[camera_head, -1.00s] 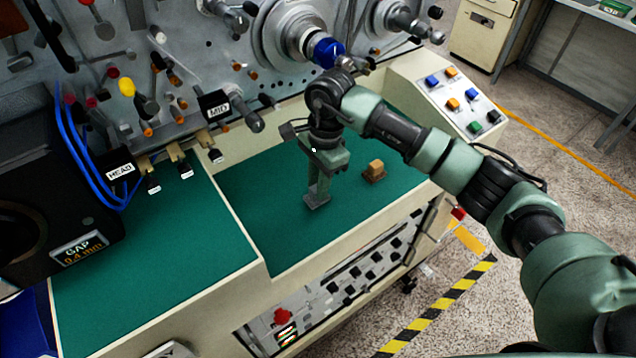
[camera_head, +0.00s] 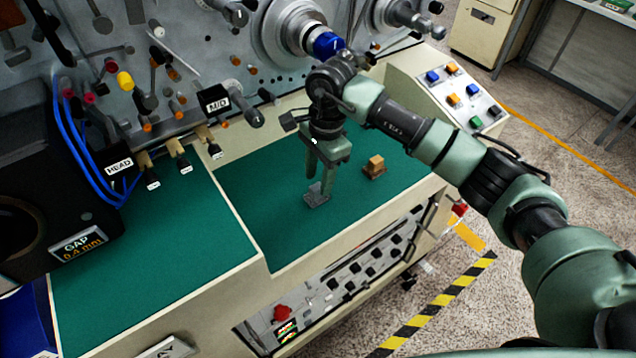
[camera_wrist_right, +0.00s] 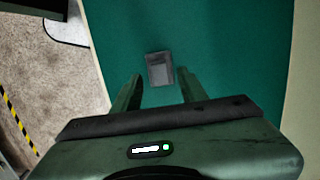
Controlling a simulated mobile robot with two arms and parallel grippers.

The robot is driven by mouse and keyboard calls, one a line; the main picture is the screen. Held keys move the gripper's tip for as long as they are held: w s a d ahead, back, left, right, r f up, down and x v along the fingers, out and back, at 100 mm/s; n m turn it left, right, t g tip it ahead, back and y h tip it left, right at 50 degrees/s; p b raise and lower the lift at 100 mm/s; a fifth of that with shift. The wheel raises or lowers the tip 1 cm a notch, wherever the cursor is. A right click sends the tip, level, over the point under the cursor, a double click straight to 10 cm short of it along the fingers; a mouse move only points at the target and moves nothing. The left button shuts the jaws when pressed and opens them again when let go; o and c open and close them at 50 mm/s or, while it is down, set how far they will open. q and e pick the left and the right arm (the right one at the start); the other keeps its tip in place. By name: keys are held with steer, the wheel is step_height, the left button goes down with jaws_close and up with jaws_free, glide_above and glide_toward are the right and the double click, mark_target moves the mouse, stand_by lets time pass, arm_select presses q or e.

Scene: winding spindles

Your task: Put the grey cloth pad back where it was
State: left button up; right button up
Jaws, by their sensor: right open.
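The grey cloth pad (camera_head: 316,195) is a small dark grey piece on the green worktop (camera_head: 262,205). My right gripper (camera_head: 319,182) points down over it from above, with its two fingers spread. In the right wrist view the pad (camera_wrist_right: 159,68) shows just beyond the gap between the fingertips (camera_wrist_right: 160,82), with green showing on both sides of it. The fingers do not grip it. My left gripper is not in view.
A small tan block on a brown base (camera_head: 375,168) stands to the right of the pad. A machine panel (camera_head: 225,60) with knobs rises behind. The worktop's pale front edge (camera_head: 345,232) is near. Green surface left of the pad is clear.

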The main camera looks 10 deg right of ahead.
step_height(320, 180, up, 10)
steer(key=d+b, duration=0.1)
steer(key=b, duration=0.2)
steer(key=shift+w, duration=0.25)
steer(key=shift+f, duration=0.2)
